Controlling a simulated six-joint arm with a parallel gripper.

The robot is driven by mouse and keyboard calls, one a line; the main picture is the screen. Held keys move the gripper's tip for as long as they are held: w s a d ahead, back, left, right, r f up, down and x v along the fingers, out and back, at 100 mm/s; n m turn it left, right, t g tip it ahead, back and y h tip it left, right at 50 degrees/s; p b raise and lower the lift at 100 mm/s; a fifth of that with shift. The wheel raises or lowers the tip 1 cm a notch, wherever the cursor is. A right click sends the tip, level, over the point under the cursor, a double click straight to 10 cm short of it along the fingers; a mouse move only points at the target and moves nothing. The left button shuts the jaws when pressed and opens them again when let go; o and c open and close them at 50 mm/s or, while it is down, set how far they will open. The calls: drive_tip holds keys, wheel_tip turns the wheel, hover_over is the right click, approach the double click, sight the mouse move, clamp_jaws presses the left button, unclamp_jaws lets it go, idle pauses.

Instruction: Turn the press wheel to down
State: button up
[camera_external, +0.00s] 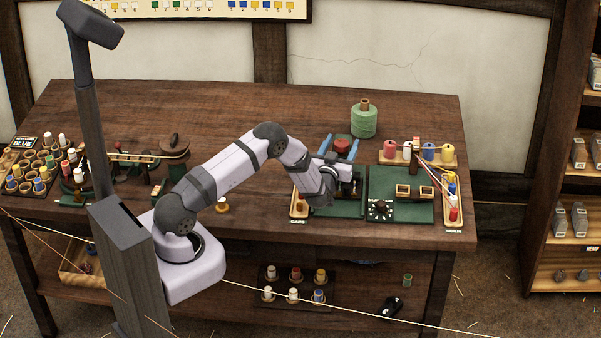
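The press stands on a green base near the right part of the bench, with blue posts (352,147) and a red round part (342,145) on top that looks like the press wheel. My gripper (352,188) is in front of the press, below the red part in the picture. My wrist hides the lower front of the press. The fingers are small and dark here, and I cannot tell whether they are open or touch anything. The wheel's setting cannot be read.
A rack of coloured spools (447,154) and a green twine cone (364,121) stand behind. A narrow tray (453,215) lies at the right edge. The bench middle (250,112) is clear behind my arm.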

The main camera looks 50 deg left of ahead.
sight(340, 150)
drive_tip(key=shift+s+d+f, duration=0.1)
drive_tip(key=shift+s+d, duration=0.2)
drive_tip(key=shift+b+v, duration=1.2)
drive_tip(key=shift+v, duration=2.05)
drive_tip(key=shift+w+d+m+h, duration=0.25)
drive_tip(key=shift+d+h, duration=0.2)
drive_tip(key=shift+h, duration=0.35)
drive_tip(key=s+d+f+m+g+h, duration=0.2)
drive_tip(key=s+d+m+g+h, duration=0.2)
drive_tip(key=s+d+g+h, duration=0.65)
drive_tip(key=s+a+m+g+y, duration=0.2)
drive_tip(key=s+g, duration=0.2)
drive_tip(key=s, duration=2.3)
drive_tip(key=shift+s+a+r, duration=0.25)
drive_tip(key=shift+a+r, duration=0.15)
drive_tip(key=shift+r, duration=0.05)
